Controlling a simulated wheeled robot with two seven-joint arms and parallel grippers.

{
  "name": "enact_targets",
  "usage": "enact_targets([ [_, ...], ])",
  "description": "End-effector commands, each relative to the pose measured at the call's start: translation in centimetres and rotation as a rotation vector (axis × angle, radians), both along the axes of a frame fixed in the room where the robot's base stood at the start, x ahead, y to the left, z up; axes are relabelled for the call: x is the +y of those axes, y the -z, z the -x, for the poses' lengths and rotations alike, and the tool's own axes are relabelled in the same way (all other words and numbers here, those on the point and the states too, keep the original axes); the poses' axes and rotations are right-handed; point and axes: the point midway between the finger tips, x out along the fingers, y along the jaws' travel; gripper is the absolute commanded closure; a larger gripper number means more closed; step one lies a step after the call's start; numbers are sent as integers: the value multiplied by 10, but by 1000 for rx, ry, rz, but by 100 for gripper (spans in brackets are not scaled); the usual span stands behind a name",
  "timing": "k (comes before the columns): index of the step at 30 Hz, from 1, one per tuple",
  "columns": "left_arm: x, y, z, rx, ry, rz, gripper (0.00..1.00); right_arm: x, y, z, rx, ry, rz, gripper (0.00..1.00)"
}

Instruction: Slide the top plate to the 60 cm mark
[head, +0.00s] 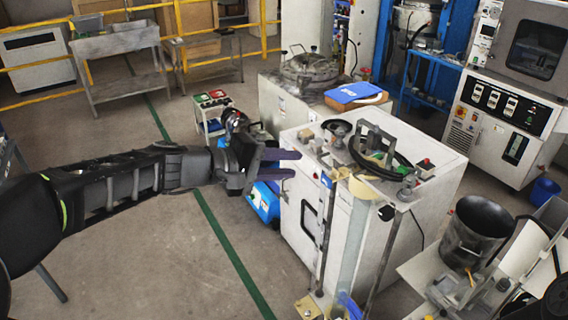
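My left gripper (296,164) reaches in from the left, in front of the upper left edge of a white cabinet machine (300,215). Its two grey-purple fingers are apart with a gap between them, and I see nothing held in it. An upright post assembly (345,240) stands along the front of this cabinet, with small tan and metal pieces near its top. I cannot tell which piece is the top plate, and no 60 cm mark is readable. The gripper appears apart from the post, to its left. My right gripper does not show.
A black hose (385,165) and small fittings lie on the cabinet top. A dark metal bucket (476,232) stands at the right. The floor with a green line (232,252) is clear at lower left.

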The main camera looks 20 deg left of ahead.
Motion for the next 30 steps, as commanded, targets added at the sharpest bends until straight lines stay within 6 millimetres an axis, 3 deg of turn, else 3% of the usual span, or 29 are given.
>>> enact_targets([
  [10,-35,22,-40,3,4,1,73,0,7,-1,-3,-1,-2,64],
  [18,-59,37,-70,1,2,-1,73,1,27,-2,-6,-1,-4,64],
  [30,-63,36,-75,1,1,0,76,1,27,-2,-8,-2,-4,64],
])
